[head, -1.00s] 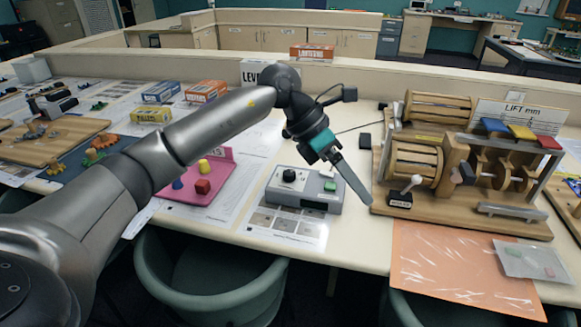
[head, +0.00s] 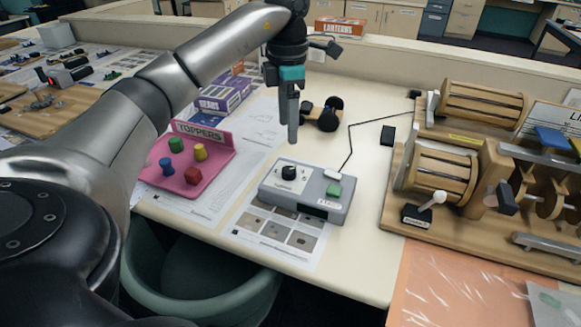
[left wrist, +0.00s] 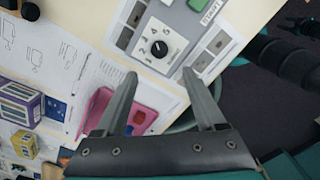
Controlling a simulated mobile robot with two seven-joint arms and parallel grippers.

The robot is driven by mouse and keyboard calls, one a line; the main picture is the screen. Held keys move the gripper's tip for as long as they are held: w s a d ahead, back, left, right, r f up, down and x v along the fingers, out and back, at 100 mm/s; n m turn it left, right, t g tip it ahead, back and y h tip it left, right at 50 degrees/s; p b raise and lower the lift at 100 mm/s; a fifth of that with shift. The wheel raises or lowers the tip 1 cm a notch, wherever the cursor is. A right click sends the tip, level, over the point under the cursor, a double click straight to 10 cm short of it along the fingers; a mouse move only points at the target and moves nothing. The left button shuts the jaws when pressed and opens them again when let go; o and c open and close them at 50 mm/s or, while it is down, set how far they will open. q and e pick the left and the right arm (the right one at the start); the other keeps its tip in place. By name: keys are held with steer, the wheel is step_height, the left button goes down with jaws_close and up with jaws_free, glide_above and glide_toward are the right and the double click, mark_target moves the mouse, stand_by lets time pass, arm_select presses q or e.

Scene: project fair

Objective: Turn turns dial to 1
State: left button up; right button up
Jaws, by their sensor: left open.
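The turns dial (head: 289,172) is a black knob on a white scale plate, on the left part of a grey box (head: 338,205). A green button (head: 334,190), labelled START, is on the right part of the box. My left gripper (head: 293,128) points down, above and apart from the dial in the head view. In the left wrist view, the gripper (left wrist: 160,74) is open and empty, with the dial (left wrist: 159,48) just beyond the gap between its fingertips. My right gripper is not in view.
A pink TOPPERS tray (head: 212,178) with several coloured pegs stands left of the box. A wooden drum machine (head: 440,185) stands to the right. A small wheeled object (head: 325,116) and a purple box (head: 222,95) lie behind. A cable runs back from the grey box.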

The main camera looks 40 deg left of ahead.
mark_target(289, 170)
arm_select(q)
step_height(289, 170, down, 10)
steer(key=shift+w+f+b, duration=0.1)
steer(key=shift+f+b, duration=0.05)
steer(key=shift+b, duration=0.65)
steer(key=shift+f, duration=0.6)
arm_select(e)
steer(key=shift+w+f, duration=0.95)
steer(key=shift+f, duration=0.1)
arm_select(q)
steer(key=shift+c, duration=0.4)
jaws_close()
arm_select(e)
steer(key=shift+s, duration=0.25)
